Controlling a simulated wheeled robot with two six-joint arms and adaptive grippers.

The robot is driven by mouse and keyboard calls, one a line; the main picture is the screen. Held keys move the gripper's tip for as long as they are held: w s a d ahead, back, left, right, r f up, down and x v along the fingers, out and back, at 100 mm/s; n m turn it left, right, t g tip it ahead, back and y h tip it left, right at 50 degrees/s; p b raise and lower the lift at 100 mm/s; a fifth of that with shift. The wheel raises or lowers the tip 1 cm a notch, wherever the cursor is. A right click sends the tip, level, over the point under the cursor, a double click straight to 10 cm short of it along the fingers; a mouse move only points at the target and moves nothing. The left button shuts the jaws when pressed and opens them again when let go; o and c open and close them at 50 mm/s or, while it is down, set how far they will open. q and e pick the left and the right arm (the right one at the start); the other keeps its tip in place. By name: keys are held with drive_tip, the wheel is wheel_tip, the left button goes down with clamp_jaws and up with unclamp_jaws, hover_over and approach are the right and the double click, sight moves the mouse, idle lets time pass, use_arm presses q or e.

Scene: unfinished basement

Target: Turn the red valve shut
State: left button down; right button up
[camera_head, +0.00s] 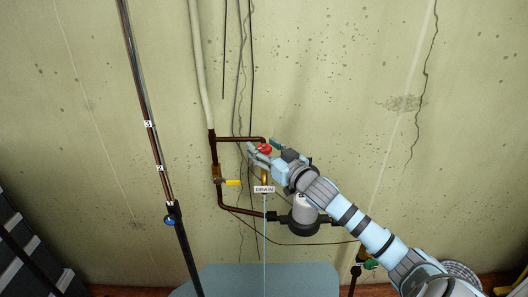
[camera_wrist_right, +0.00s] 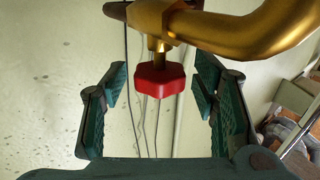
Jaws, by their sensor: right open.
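The red valve (camera_head: 265,149) is a small knob on the copper pipework on the wall, in the middle of the head view. In the right wrist view the red valve (camera_wrist_right: 159,81) hangs on a brass stem below a thick brass pipe. My right gripper (camera_head: 264,150) is at the valve in the head view and hides part of it. In the right wrist view the right gripper (camera_wrist_right: 156,82) is open, with one finger on each side of the knob and a gap on both sides. My left gripper is not in view.
A yellow lever handle (camera_head: 233,183) and a DRAIN tag (camera_head: 264,189) are on the pipework. A grey filter housing (camera_head: 302,215) is below. A dark pipe with a blue handle (camera_head: 170,220) stands left. A green handle (camera_head: 371,264) is low right.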

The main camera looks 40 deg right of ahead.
drive_tip(key=shift+w, duration=0.2)
drive_tip(key=c, duration=1.2)
drive_tip(key=shift+r+m+h+p, duration=0.1)
drive_tip(key=shift+m+h+p, duration=0.3)
drive_tip(key=shift+h+p, duration=0.25)
drive_tip(key=shift+m+g+h, duration=0.3)
drive_tip(key=shift+m+h, duration=0.3)
drive_tip(key=shift+h, duration=0.35)
drive_tip(key=m+h, duration=0.1)
drive_tip(key=m+g+h, duration=0.1)
drive_tip(key=h, duration=0.1)
drive_tip(key=shift+a+f+b, duration=0.1)
drive_tip(key=shift+f+b, duration=0.1)
drive_tip(key=shift+b, duration=0.1)
drive_tip(key=shift+m+g+h+b, duration=1)
drive_tip(key=shift+m+h, duration=0.4)
drive_tip(key=shift+h, duration=0.3)
drive_tip(key=shift+r, duration=0.1)
